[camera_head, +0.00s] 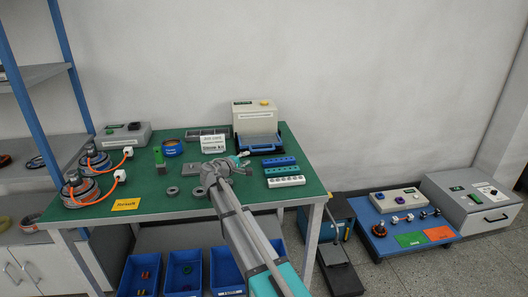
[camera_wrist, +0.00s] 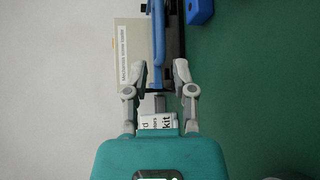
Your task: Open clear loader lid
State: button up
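The loader (camera_head: 256,110) is a beige box with a yellow button at the back right of the green table, with a blue frame (camera_head: 262,144) at its front. A clear lid cannot be made out for certain. In the wrist view the loader's beige face (camera_wrist: 130,35) carries a label reading as a screw loader, and a blue bar (camera_wrist: 158,45) runs beside it. My gripper (camera_head: 244,161) is just in front of the loader. In the wrist view my gripper (camera_wrist: 161,67) is open, its fingertips on either side of the blue bar's near end, with no clear contact.
A white sign (camera_head: 213,144) stands left of the loader. Blue, teal and white strips (camera_head: 286,182) lie right of my gripper. Two motor units (camera_head: 80,188) with orange cables stand at the left. The table's (camera_head: 160,208) right edge is close to the strips.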

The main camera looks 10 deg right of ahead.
aim_at(264, 150)
jog(key=b+x, duration=0.1)
jog(key=x, duration=1.1)
jog(key=shift+w+d+r+b, duration=0.1)
jog(key=shift+w+d+b, duration=0.1)
jog(key=shift+b, duration=0.15)
grip_shut()
